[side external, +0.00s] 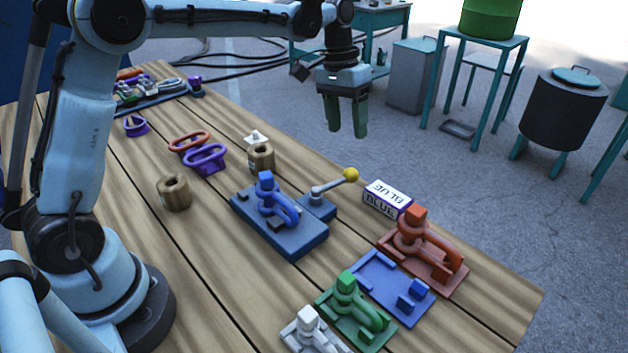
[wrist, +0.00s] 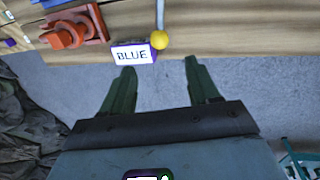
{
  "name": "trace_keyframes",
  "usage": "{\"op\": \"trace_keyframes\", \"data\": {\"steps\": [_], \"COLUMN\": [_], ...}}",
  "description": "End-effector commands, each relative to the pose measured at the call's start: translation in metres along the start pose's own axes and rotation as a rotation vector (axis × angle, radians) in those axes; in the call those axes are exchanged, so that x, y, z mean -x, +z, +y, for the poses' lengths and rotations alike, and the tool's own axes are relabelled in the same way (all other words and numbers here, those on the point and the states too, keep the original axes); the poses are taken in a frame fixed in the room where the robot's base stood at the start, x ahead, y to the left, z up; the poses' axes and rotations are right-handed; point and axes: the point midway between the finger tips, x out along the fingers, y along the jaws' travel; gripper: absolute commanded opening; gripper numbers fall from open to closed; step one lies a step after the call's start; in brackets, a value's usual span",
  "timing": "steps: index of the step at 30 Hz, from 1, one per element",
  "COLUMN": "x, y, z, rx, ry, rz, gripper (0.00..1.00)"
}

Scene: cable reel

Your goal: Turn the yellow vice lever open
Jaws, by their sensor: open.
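The vice lever is a grey metal rod with a yellow ball (side external: 350,174) at its end, rising to the right from a small blue block (side external: 317,207). That block joins a larger blue vice base (side external: 285,237) holding a blue clamp piece (side external: 273,200). In the wrist view the yellow ball (wrist: 159,40) shows at the table edge, above and between my fingers. My gripper (side external: 346,133) is open and empty, pointing down, above and apart from the lever. My gripper also shows in the wrist view (wrist: 159,75), with green fingers spread.
A box labelled BLUE (side external: 388,199) stands close right of the lever. An orange clamp (side external: 420,248), a green clamp (side external: 350,308) and a white clamp (side external: 311,333) sit at the front. Wooden spools (side external: 173,193) and purple handles (side external: 205,159) lie left.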

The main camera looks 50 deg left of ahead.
Motion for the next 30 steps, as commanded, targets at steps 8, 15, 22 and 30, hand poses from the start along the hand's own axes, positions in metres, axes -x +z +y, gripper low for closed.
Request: {"op": "trace_keyframes", "data": {"steps": [8, 15, 22, 30], "x": [-0.051, -0.088, -0.104, -0.105], "y": [0.000, 0.000, 0.000, 0.000], "z": [0.001, 0.000, 0.000, 0.000], "rx": [-0.001, -0.001, -0.001, 0.000], "ry": [-0.001, -0.001, -0.001, -0.001], "rz": [0.001, 0.002, 0.002, 0.002], "gripper": [0.60, 0.60, 0.60, 0.60]}}
